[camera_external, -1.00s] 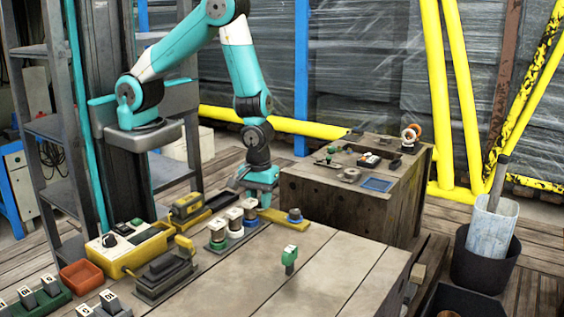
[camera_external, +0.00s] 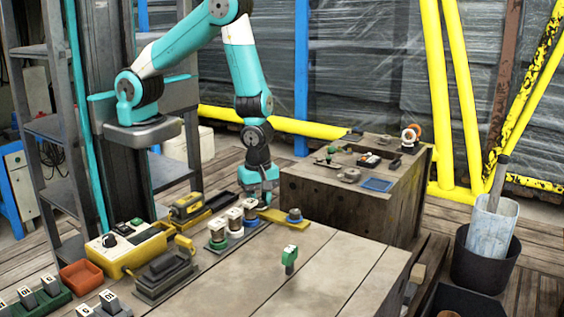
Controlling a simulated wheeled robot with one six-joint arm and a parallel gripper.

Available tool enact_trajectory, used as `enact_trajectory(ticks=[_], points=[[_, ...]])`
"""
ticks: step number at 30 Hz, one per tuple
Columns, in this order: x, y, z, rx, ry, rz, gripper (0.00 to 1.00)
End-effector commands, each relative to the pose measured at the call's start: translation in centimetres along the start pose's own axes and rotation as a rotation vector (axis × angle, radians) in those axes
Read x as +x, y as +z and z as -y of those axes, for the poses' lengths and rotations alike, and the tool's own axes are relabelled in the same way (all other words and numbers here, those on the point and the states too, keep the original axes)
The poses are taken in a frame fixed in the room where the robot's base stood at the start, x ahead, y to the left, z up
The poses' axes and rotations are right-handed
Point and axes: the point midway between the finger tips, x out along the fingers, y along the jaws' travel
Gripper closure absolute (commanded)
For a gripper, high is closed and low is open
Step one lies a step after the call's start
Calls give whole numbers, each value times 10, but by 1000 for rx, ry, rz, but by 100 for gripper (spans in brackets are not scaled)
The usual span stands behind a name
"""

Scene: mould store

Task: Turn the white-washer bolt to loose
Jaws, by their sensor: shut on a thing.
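A low yellow plate (camera_external: 275,215) lies at the back edge of the work table. A bolt with a blue washer (camera_external: 294,217) stands upright at its right end. My gripper (camera_external: 264,203) points straight down at the plate's left end. It is shut on what appears to be the white-washer bolt, at that end. The jaws hide that bolt, so its washer and how far it is turned cannot be seen.
Several pale-topped cylinders (camera_external: 235,218) on coloured bases stand close left of my gripper. A green labelled piece (camera_external: 289,258) stands on the otherwise clear table middle (camera_external: 335,270). A wooden crate (camera_external: 340,200) stands behind to the right.

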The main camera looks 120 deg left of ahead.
Motion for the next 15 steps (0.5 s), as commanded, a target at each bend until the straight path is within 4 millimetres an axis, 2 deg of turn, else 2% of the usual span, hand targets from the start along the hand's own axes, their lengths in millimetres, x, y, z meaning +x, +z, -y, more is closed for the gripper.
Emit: enact_trajectory(ticks=[15], points=[[2, -2, 2, -90, -6, -6, 94]])
